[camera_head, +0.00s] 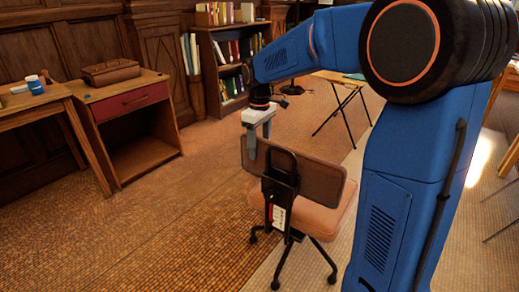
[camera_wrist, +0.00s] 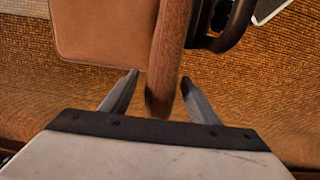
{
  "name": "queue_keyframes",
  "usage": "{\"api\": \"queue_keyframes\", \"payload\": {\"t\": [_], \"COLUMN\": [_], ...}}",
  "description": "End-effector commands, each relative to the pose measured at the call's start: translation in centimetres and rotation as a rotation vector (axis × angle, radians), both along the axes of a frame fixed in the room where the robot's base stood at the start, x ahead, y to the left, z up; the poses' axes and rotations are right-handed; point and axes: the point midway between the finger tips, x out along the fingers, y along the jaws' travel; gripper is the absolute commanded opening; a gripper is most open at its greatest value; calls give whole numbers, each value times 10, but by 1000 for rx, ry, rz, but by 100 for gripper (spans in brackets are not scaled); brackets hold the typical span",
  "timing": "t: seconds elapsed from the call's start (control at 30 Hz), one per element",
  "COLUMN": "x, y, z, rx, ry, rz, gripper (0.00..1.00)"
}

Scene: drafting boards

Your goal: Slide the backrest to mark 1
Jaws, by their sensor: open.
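The office chair has a brown padded backrest (camera_head: 309,180) carried on a black upright bracket (camera_head: 281,178) with a white scale plate (camera_head: 278,217) on it. The marks on the plate are too small to read. The chair's seat (camera_head: 327,213) is tan and stands on a black base with casters. My gripper (camera_head: 259,150) is at the left end of the backrest, pointing down. In the wrist view my gripper (camera_wrist: 160,92) is open, with one finger on each side of the edge of the backrest (camera_wrist: 170,60). Gaps show on both sides. The seat (camera_wrist: 100,30) lies below.
A wooden cabinet with a red drawer (camera_head: 131,100) bears a brown case (camera_head: 110,72) at left, beside a wooden table (camera_head: 30,100). Bookshelves (camera_head: 205,60) stand at the back. A folding-leg table (camera_head: 340,78) is behind the arm. The floor left of the chair is clear.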

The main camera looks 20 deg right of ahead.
Motion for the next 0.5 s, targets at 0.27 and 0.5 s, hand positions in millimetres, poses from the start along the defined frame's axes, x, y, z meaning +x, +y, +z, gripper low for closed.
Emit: {"api": "queue_keyframes", "payload": {"t": [0.27,0.5], "x": [0,0], "y": [0,0], "z": [-11,-11], "rx": [0,0], "ry": [0,0], "rz": [0,0], "gripper": [55,43]}}
